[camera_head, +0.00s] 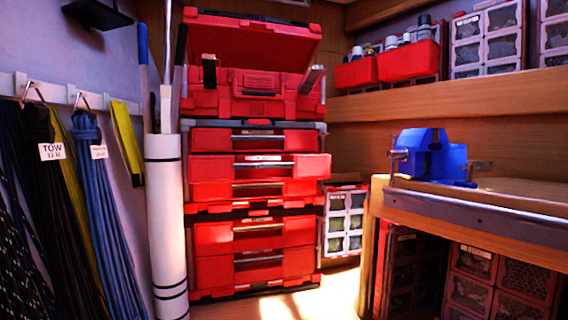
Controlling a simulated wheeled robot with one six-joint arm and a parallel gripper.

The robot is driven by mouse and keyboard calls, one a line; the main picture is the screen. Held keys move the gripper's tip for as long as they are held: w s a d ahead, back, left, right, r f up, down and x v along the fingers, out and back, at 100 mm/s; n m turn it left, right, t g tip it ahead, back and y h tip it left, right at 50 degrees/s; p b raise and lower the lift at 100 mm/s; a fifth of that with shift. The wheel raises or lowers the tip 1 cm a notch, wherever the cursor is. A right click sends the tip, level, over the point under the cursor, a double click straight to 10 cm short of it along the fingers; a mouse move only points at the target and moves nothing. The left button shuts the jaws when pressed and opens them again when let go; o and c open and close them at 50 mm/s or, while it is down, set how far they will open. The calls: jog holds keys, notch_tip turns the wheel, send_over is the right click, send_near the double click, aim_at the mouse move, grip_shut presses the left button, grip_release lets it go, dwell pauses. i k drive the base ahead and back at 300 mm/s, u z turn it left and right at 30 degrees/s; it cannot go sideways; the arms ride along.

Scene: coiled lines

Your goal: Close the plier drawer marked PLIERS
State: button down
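A tall stack of red drawers (210,236) stands at the middle, with metal bar handles and small labels too small to read. I cannot tell which label says PLIERS. One upper drawer (212,167) juts out past the drawers above and below it, so it stands open. The top drawer (210,139) and the lower drawers look about flush. My gripper does not show in this view.
An open-lidded red toolbox (207,101) tops the stack. A white roll (164,220) stands close at its left; coiled lines (100,215) hang on the left wall. A workbench (500,205) with a blue vise (440,155) is at right. Some floor (315,300) is clear in front.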

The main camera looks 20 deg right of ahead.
aim_at(204, 167)
jog(key=u, duration=0.05)
jog(key=i, duration=0.9)
jog(key=z, duration=0.35)
